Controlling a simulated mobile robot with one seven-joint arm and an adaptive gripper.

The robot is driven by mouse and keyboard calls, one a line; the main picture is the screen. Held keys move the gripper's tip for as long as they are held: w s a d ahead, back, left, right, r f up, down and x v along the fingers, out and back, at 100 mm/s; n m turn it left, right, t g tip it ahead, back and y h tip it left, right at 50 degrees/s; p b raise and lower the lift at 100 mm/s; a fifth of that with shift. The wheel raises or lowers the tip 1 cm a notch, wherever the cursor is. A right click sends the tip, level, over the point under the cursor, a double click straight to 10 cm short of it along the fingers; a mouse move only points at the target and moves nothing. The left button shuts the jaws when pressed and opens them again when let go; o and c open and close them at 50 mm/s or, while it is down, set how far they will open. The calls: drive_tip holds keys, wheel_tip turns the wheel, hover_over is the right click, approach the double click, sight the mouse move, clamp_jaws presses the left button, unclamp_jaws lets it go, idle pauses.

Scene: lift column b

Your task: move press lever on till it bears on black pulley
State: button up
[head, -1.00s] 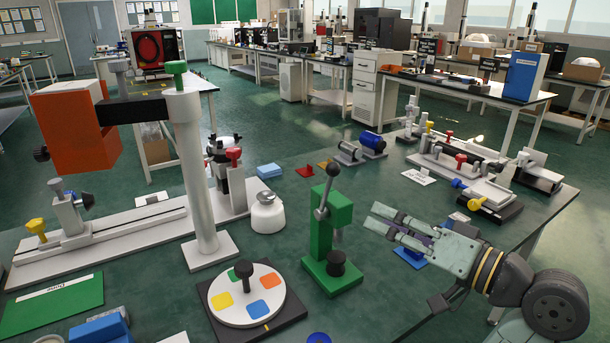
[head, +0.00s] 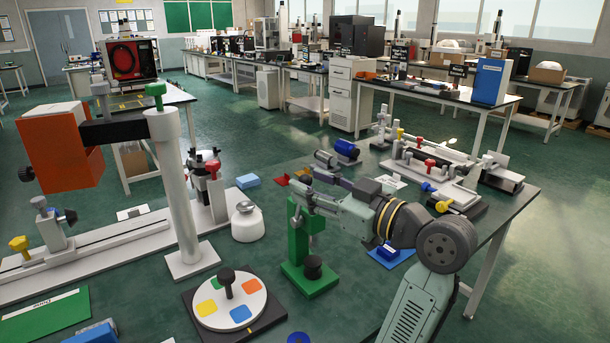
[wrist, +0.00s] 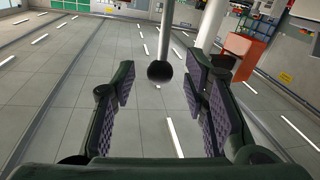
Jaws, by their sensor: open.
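The green press (head: 295,244) stands on the bench in the head view, with the black pulley (head: 313,268) on its base. Its lever hub shows on the post's side, and my gripper hides most of the lever above it. In the wrist view the press lever (wrist: 166,32) shows as a grey rod ending in a dark ball knob (wrist: 160,71). My gripper (head: 303,188) is at the top of the press. Its fingers are open, one on each side of the knob, with gaps showing on both sides.
A turntable (head: 228,301) with coloured patches lies to the press's left. A white weight (head: 247,222) and a grey column (head: 186,210) stand further left. A blue block (head: 389,253) is close on the right, below my arm.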

drive_tip(key=shift+x, duration=1.15)
drive_tip(key=shift+c, duration=0.5)
clamp_jaws()
